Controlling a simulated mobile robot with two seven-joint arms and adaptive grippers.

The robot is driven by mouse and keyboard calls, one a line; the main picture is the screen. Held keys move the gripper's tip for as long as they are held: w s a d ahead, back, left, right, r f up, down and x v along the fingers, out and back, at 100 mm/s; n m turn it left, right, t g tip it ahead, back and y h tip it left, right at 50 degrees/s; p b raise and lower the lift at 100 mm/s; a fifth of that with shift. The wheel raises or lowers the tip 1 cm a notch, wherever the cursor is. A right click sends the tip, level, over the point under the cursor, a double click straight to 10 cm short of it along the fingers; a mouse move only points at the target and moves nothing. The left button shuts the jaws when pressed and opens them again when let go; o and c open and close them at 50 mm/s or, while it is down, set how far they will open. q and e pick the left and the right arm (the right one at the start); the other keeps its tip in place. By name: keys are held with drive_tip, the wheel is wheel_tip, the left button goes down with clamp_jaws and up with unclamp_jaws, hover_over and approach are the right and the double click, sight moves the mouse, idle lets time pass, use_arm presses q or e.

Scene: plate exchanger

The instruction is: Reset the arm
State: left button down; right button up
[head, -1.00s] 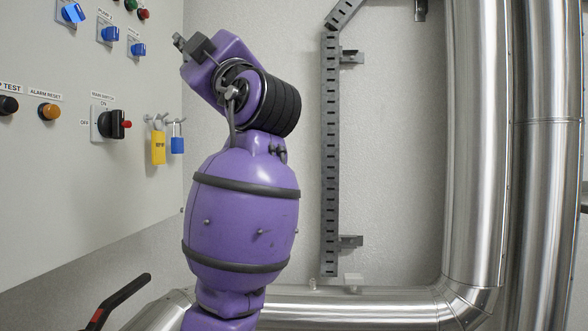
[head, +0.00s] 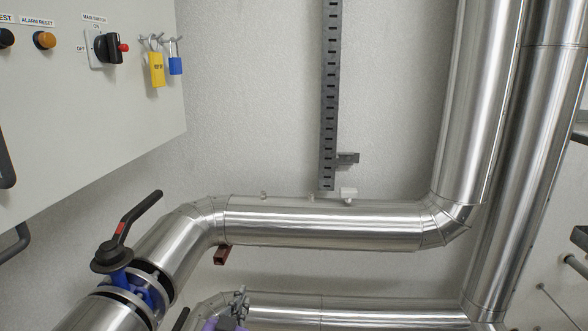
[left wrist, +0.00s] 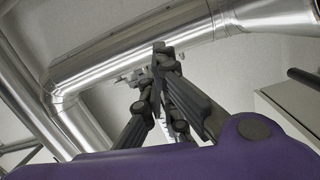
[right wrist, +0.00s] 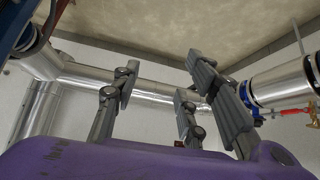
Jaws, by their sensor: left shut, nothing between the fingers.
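My left gripper (head: 240,298) shows at the bottom of the head view, small and low, in front of the lower silver pipe. In the left wrist view my left gripper (left wrist: 160,50) has its dark fingers together at the tips, with nothing between them. A silver pipe crosses behind it. My right gripper (right wrist: 160,80) shows only in the right wrist view. Its fingers stand wide apart and the space between them is empty. The purple wrist housings fill the bottom of both wrist views. Most of both arms is hidden from the head view.
A grey control cabinet (head: 95,130) stands at the upper left with a black main switch (head: 107,47), a yellow padlock (head: 156,69) and a blue padlock (head: 175,65). A black-handled valve (head: 122,255) sits on the left pipe. Silver pipes (head: 325,222) cross below the bare wall.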

use_arm(q)
drive_tip(key=s+a+f+n+g, duration=0.1)
drive_tip(key=s+a+f+g, duration=0.1)
drive_tip(key=s+f, duration=0.6)
drive_tip(key=s+a+f+n+g+y+p, duration=0.1)
drive_tip(key=s+a+f+g, duration=0.2)
drive_tip(key=s+f, duration=0.6)
drive_tip(key=s+a+f+n+g+p, duration=0.1)
drive_tip(key=s+f, duration=0.8)
drive_tip(key=s, duration=1.4)
drive_tip(key=shift+s+a+g+y, duration=0.2)
drive_tip(key=shift+a+g+y, duration=0.1)
drive_tip(key=shift+a+g, duration=0.45)
use_arm(e)
drive_tip(key=r, duration=0.1)
drive_tip(key=w+r, duration=0.1)
drive_tip(key=r, duration=0.1)
drive_tip(key=shift+w, duration=0.2)
use_arm(q)
drive_tip(key=shift+d, duration=0.1)
use_arm(e)
drive_tip(key=shift+w+a+r+t, duration=0.2)
drive_tip(key=shift+w+t, duration=0.1)
drive_tip(key=shift+w, duration=0.2)
drive_tip(key=shift+s+d, duration=0.1)
drive_tip(key=shift+s+f, duration=0.15)
drive_tip(key=shift+s, duration=0.3)
drive_tip(key=shift+w, duration=0.55)
